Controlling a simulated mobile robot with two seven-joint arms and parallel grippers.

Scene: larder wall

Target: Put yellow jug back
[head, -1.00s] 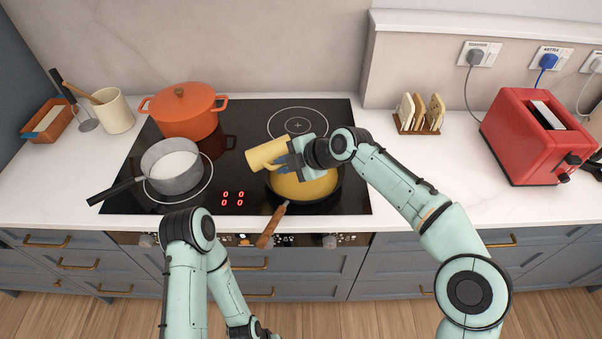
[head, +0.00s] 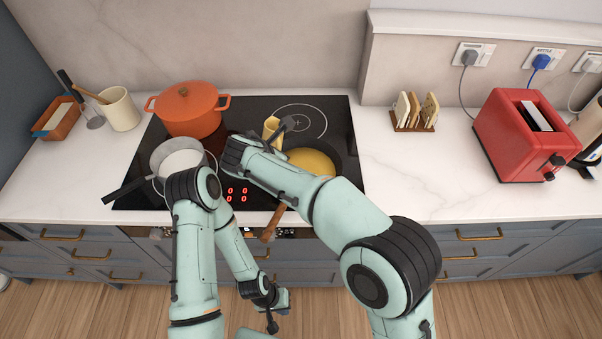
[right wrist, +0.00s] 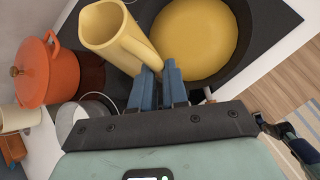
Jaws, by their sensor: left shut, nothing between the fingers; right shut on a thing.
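The yellow jug (head: 271,127) is held above the hob, left of the frying pan and partly hidden by my right arm. In the right wrist view the jug (right wrist: 118,38) shows its open mouth towards the top left. My right gripper (right wrist: 170,80) is shut on the jug at its handle side; my arm mostly covers this gripper in the head view. The frying pan (right wrist: 245,70) holds a yellow layer (head: 313,162). My left gripper (head: 272,322) is shut and empty, low in front of the drawers.
An orange pot (head: 189,115) and a grey saucepan (head: 165,157) with white contents stand on the left of the black hob (head: 345,118). A toast rack (head: 414,120) and a red toaster (head: 520,140) stand right.

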